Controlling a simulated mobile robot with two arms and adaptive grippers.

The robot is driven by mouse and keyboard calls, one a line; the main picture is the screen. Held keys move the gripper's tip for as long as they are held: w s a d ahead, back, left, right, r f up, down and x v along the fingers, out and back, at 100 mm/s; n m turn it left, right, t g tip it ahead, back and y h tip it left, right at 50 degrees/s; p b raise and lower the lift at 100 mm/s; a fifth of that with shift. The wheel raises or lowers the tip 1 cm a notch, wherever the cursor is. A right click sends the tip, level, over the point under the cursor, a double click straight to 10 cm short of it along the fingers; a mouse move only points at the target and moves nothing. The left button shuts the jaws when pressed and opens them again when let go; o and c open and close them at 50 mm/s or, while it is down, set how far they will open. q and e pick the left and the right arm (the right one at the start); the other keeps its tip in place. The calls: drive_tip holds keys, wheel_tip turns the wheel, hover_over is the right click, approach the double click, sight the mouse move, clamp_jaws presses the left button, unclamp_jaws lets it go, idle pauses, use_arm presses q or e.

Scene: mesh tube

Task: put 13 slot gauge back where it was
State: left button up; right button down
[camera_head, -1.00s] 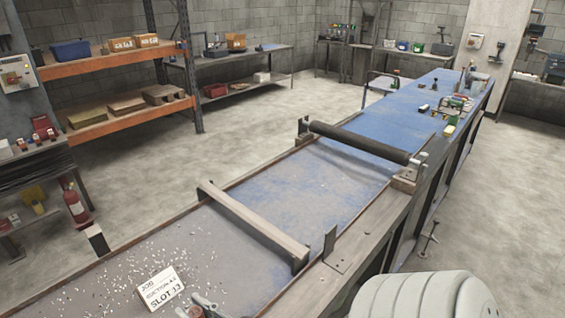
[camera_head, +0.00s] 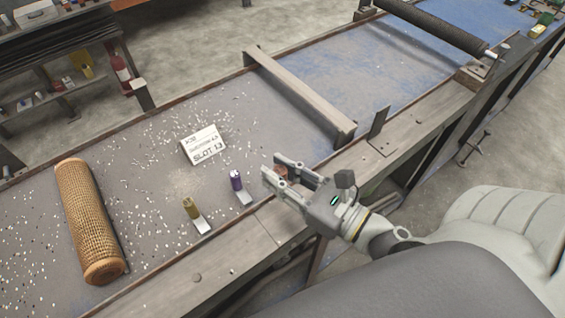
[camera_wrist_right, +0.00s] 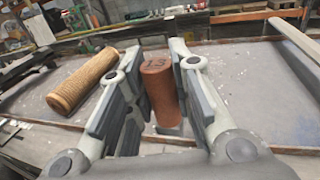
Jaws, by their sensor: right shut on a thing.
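The 13 slot gauge is a copper-brown cylinder with "13" on its top (camera_wrist_right: 158,80), between the jaws of my right gripper (camera_head: 275,168). In the head view only a small part of the gauge (camera_head: 281,173) shows between the fingers. My right gripper is shut on it, over the near side of the bench. In the wrist view a small pale plate (camera_wrist_right: 170,129) shows at the gauge's lower end; whether they touch is unclear. My left gripper is not in view.
A purple gauge (camera_head: 236,180) and an olive-gold gauge (camera_head: 190,207) stand by small metal plates left of my gripper. A tan mesh tube (camera_head: 87,220) lies farther left. A crossbar (camera_head: 300,97) spans the bench beyond. Pale chips litter the bench top.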

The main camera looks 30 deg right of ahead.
drive_tip(key=w+d+f+b, duration=0.1)
drive_tip(key=w+d+f, duration=0.1)
drive_tip(key=w+f, duration=0.1)
drive_tip(key=w+d+f+b, duration=0.2)
drive_tip(key=w+f, duration=0.1)
drive_tip(key=w, duration=0.1)
drive_tip(key=w+d+f+b, duration=0.2)
drive_tip(key=w+f, duration=0.1)
drive_tip(key=shift+w+d, duration=0.25)
drive_tip(key=shift+d, duration=0.1)
wheel_tip(320, 180, down, 3)
drive_tip(key=shift+w+d+r, duration=0.1)
drive_tip(key=shift+w, duration=0.05)
drive_tip(key=shift+f, duration=0.35)
drive_tip(key=shift+f, duration=0.15)
drive_tip(key=c, duration=1.3)
unclamp_jaws()
